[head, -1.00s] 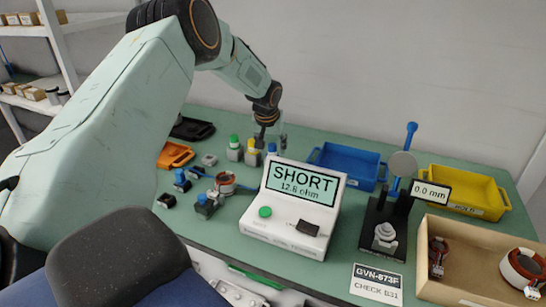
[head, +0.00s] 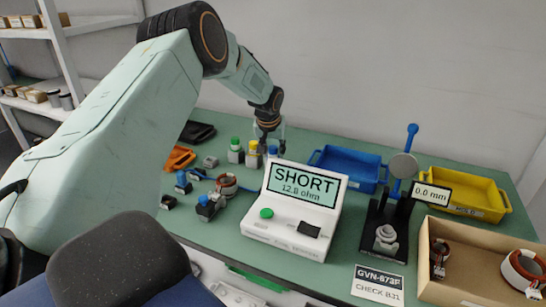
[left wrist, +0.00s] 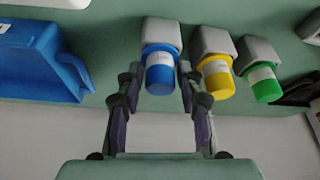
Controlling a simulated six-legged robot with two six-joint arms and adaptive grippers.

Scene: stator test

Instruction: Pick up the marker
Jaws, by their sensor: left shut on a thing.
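The markers stand in a row at the back of the bench: a blue-capped one (head: 272,150), a yellow-capped one (head: 253,147) and a green-capped one (head: 235,144). In the left wrist view the blue marker (left wrist: 160,76) is between my left gripper's (left wrist: 160,88) fingers, with the yellow (left wrist: 218,78) and green (left wrist: 263,83) ones beside it. Each shows a grey block at its other end. My left gripper (head: 270,140) is shut on the blue marker, reaching down from above. I cannot tell whether the marker has lifted. My right gripper is not in view.
A blue tray (head: 347,163) lies right of the markers. The tester (head: 293,215) reading SHORT stands in front. An orange tray (head: 178,158) and a dark tray (head: 197,131) are to the left. A gauge stand (head: 385,225), yellow tray (head: 465,187) and cardboard box (head: 470,238) are right.

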